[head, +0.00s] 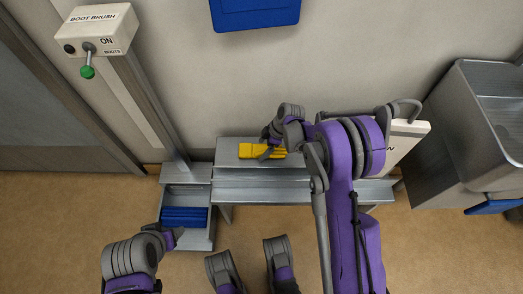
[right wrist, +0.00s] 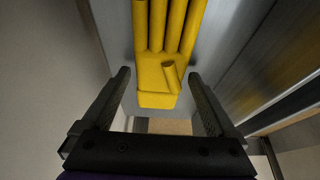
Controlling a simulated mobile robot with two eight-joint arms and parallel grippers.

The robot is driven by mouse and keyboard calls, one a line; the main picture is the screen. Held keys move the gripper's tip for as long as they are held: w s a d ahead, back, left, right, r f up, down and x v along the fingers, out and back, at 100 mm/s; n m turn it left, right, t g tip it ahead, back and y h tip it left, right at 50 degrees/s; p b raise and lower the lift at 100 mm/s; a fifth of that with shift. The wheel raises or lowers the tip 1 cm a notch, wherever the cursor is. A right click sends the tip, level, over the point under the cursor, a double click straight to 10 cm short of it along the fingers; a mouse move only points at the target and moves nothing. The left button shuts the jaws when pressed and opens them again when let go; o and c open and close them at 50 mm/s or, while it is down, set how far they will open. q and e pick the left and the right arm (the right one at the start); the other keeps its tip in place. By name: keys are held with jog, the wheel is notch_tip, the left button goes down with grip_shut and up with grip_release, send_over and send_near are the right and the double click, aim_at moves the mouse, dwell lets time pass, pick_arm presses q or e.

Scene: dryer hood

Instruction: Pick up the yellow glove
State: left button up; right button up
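The yellow glove (head: 255,151) lies flat on the grey metal bench (head: 229,158) in the head view. In the right wrist view the glove (right wrist: 165,75) has its fingers pointing up the picture and its cuff end towards my gripper. My right gripper (head: 268,145) is over the right part of the glove. Its two fingers (right wrist: 160,85) are spread wide, one on each side of the cuff end, with gaps showing on both sides. My left gripper (head: 172,238) is at the lower left, away from the glove; its fingers are not clear.
A boot brush post with a control box (head: 97,30) stands at the left, with a blue brush (head: 184,217) in its base. A metal sink (head: 478,125) is at the right. The wall is close behind the bench. A blue panel (head: 254,12) hangs above.

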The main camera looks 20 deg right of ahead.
jog(key=c, duration=1)
jog(key=shift+r, duration=0.15)
